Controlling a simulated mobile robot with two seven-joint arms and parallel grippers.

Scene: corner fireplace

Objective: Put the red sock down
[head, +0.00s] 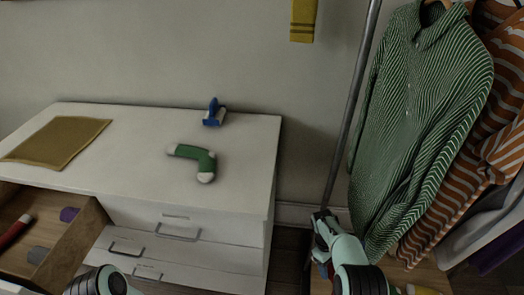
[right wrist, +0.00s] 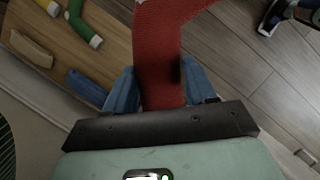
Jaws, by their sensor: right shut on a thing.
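The red sock (right wrist: 160,40) fills the upper middle of the right wrist view. My right gripper (right wrist: 160,88) is shut on it, with a blue finger on each side. The sock stretches away from the gripper past the top edge of that view. In the head view my right arm reaches to the foot of a metal pole, and I cannot make out the sock there. Only part of my left arm shows at the bottom left, and its gripper is out of sight.
A white dresser (head: 130,185) carries a green sock (head: 196,160), a blue object (head: 214,113) and a mustard cloth (head: 56,141). Its open drawer (head: 72,238) holds a red item and a purple item. Shirts (head: 425,120) hang at right. A wooden board (right wrist: 60,65) holds several small items.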

